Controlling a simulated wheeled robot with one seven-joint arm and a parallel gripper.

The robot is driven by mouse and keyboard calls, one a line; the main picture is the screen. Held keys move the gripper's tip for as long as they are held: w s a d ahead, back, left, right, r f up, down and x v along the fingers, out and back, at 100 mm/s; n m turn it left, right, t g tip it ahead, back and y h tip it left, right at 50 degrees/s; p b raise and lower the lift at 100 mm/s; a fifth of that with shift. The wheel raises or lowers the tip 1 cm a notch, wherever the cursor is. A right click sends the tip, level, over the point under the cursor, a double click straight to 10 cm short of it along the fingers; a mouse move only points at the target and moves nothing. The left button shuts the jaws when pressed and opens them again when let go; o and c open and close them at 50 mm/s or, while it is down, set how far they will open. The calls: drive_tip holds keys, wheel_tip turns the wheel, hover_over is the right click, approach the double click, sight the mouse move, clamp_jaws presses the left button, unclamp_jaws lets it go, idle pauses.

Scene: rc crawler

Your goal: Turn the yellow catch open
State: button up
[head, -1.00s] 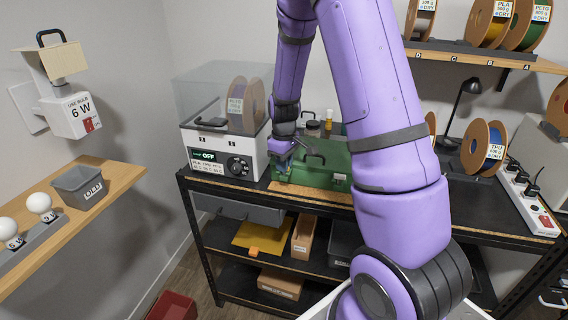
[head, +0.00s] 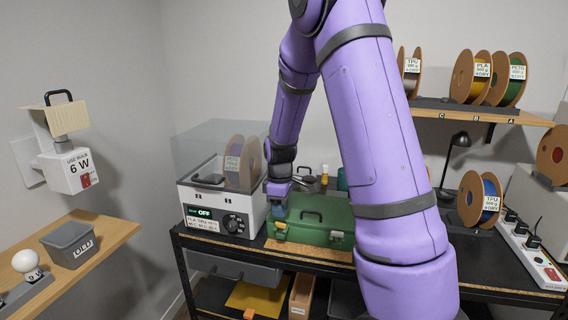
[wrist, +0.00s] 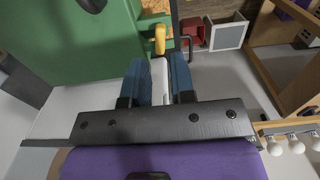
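The green case (head: 315,222) lies shut on the black bench, with a dark handle on its lid. It fills the upper left of the wrist view (wrist: 60,45). The yellow catch (wrist: 159,40) shows at the case's edge in the wrist view, just beyond the fingertips. In the head view it is a small patch (head: 281,226) on the case's left front. My gripper (wrist: 160,65) has blue fingers with a narrow pale gap between them. It points at the catch and lines up with it; I cannot tell whether they touch. In the head view my gripper (head: 278,208) is at the case's left end.
A white filament dryer (head: 222,215) with a clear cover stands close to the left of the case. Jars (head: 308,183) stand behind the case. A power strip (head: 535,262) and spools lie to the right. A wooden shelf (head: 110,235) juts out at left.

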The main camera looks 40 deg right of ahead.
drive_tip(key=s+a+r+m+t, duration=0.1)
drive_tip(key=s+a+r+m, duration=0.1)
drive_tip(key=s+a+r, duration=0.2)
drive_tip(key=s+a+r+m+t, duration=0.2)
drive_tip(key=s+a+r, duration=0.3)
drive_tip(key=s+r, duration=0.5)
drive_tip(key=shift+a+r, duration=0.2)
drive_tip(key=shift+r, duration=3.35)
drive_tip(key=shift+s, duration=0.15)
drive_tip(key=s+a+r+m+t, duration=0.1)
drive_tip(key=s+a, duration=0.1)
drive_tip(key=s, duration=0.4)
drive_tip(key=s+a+r+m+t, duration=0.1)
drive_tip(key=s+m, duration=0.1)
drive_tip(key=s, duration=0.4)
drive_tip(key=shift+a+r+m, duration=0.3)
drive_tip(key=shift+a+r, duration=0.05)
drive_tip(key=shift+a, duration=0.05)
drive_tip(key=shift+c, duration=0.4)
drive_tip(key=shift+s, duration=0.1)
clamp_jaws()
